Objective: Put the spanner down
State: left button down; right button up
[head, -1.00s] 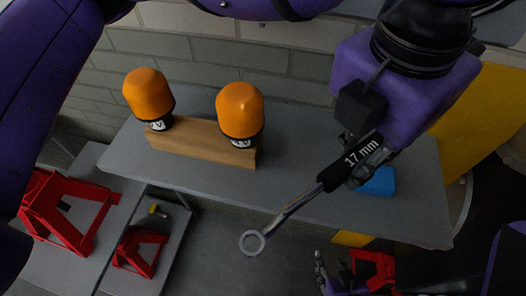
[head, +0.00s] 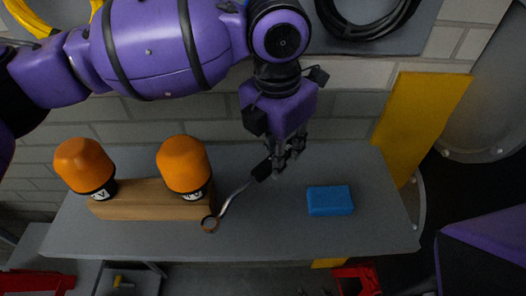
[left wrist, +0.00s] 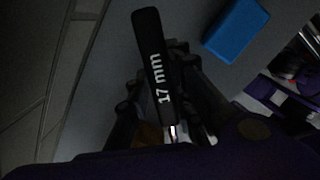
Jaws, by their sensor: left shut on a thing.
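The spanner (head: 234,195) has a black handle marked "17 mm" and a shiny ring end. My left gripper (head: 280,162) is shut on its handle, above the grey bench top (head: 270,235). The ring end points down and left, close to the right end of a wooden block (head: 140,201). I cannot tell whether the ring touches the bench or the block. In the left wrist view the spanner's handle (left wrist: 152,60) stands up between the fingers, and its ring end is hidden. Only dark bits of my right gripper seem to show at the bottom edge of the head view.
Two orange-capped items (head: 183,167) (head: 84,168) stand at the wooden block. A blue block (head: 330,200) lies to the right of the gripper. The bench front is clear. A yellow panel (head: 420,120) stands behind right; red stands (head: 355,281) are below.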

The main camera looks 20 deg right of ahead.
pick_arm(q)
jog(key=shift+w+f, duration=0.35)
jog(key=shift+f, duration=0.05)
notch_tip(320, 180, down, 3)
jog(key=shift+w+f, duration=0.15)
jog(key=shift+f, duration=0.15)
jog(key=c, duration=1.6)
grip_release()
jog(key=shift+o, duration=0.2)
